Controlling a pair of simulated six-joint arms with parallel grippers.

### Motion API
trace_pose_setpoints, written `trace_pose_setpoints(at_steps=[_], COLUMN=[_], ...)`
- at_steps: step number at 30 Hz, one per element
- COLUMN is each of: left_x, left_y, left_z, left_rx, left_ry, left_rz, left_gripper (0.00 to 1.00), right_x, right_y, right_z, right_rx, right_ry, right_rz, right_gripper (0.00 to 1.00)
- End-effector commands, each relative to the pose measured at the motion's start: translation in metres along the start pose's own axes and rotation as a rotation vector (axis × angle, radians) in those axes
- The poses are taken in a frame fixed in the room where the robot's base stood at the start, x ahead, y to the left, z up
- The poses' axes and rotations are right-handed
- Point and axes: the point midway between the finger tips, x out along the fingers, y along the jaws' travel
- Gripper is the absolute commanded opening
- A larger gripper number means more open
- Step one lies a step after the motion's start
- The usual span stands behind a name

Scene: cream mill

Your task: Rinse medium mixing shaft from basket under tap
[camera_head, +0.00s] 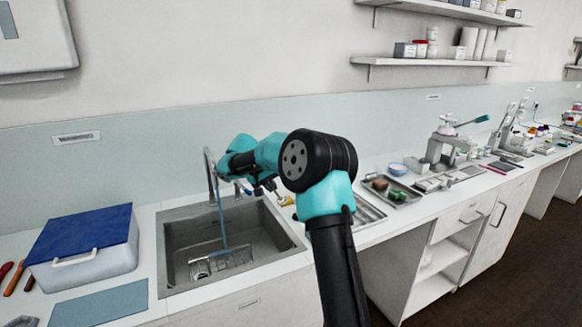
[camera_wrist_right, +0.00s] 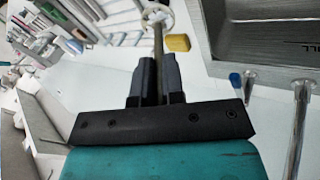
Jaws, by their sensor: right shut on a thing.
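My right gripper (camera_wrist_right: 157,68) is shut on a thin mixing shaft (camera_wrist_right: 158,38) that ends in a pale ring. A wire basket (camera_head: 222,263) sits in the sink below. The shaft's size cannot be told. My left gripper is not in view.
A white box with a blue lid (camera_head: 85,235) and a blue-grey mat (camera_head: 100,305) lie left of the sink. A yellow sponge (camera_wrist_right: 178,43) lies near the sink. A metal tray (camera_head: 392,190) and lab equipment stand on the counter to the right. Shelves hang above.

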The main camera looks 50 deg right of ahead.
Motion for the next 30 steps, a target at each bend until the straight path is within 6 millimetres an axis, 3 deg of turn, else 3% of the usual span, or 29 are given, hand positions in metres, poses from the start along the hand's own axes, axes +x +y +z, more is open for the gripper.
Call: trace_pose_setpoints(at_steps=[1, 6, 16, 21, 30], left_x=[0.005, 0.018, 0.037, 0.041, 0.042], left_y=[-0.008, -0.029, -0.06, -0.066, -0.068], left_z=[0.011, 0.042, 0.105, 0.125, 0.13], left_rx=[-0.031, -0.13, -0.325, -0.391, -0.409], left_ry=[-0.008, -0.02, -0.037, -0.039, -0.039], left_rz=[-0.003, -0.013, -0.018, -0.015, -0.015], left_gripper=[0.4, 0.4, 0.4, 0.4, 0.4], right_x=[-0.001, -0.002, -0.007, -0.009, -0.01], right_y=[-0.021, -0.081, -0.184, -0.212, -0.22], right_z=[0.007, 0.035, 0.104, 0.13, 0.137], right_rx=[-0.007, -0.003, 0.009, 0.017, 0.023], right_ry=[0.0, -0.002, -0.008, -0.011, -0.011], right_rz=[0.0, 0.002, 0.004, 0.006, 0.005], right_gripper=[0.0, 0.0, 0.0, 0.0, 0.0])
